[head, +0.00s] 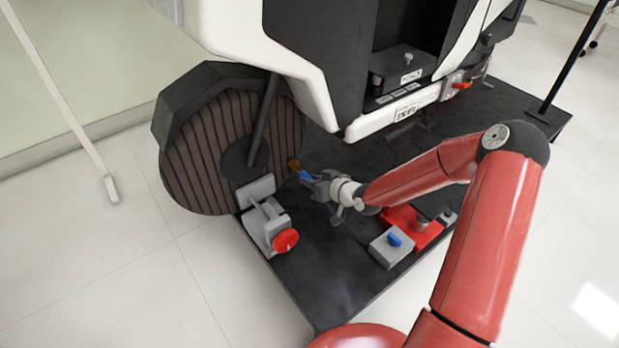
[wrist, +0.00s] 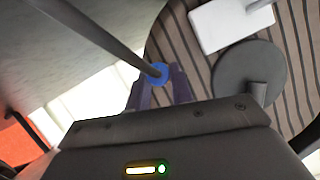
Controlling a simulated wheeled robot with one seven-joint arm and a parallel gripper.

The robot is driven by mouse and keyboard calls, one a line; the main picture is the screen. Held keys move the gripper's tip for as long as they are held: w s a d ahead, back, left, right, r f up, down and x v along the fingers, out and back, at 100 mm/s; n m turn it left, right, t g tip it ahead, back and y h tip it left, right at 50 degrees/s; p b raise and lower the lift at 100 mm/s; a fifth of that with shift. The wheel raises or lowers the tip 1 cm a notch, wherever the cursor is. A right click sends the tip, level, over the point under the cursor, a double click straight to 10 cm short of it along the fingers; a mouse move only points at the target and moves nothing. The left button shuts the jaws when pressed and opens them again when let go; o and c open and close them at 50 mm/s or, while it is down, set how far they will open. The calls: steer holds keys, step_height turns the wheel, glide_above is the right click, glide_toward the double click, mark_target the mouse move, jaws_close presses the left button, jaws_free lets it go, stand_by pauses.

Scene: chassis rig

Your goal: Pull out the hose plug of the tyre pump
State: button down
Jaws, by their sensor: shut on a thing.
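My gripper (head: 318,183) is shut on a small blue plug (head: 305,175) with a brass-coloured tip, in front of the wheel's right edge. In the wrist view the plug shows as a blue round piece (wrist: 157,75) between the fingertips. A thin grey rod or hose (wrist: 100,35) runs from it to the upper left. The tip appears clear of any socket in the head view, but its far side is hard to make out. A red unit (head: 425,236) lies on the platform below my forearm; I cannot tell whether it is the pump.
The ribbed wheel (head: 200,150) stands behind the gripper. A grey clamp-like block (head: 262,205) with a red knob (head: 285,240) is just left of it. The black platform (head: 325,280) is bare in front.

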steer(key=shift+s+d+f, duration=0.15)
steer(key=shift+s+d, duration=0.3)
steer(key=shift+s, duration=0.25)
steer(key=shift+s+d+f, duration=0.1)
steer(key=shift+s+d, duration=0.35)
steer(key=shift+s, duration=0.2)
steer(key=shift+s+d+f, duration=0.15)
steer(key=shift+s+d, duration=0.55)
steer(key=shift+s, duration=0.35)
steer(key=shift+s+d+f, duration=0.15)
steer(key=shift+s+d, duration=0.55)
steer(key=shift+s, duration=0.35)
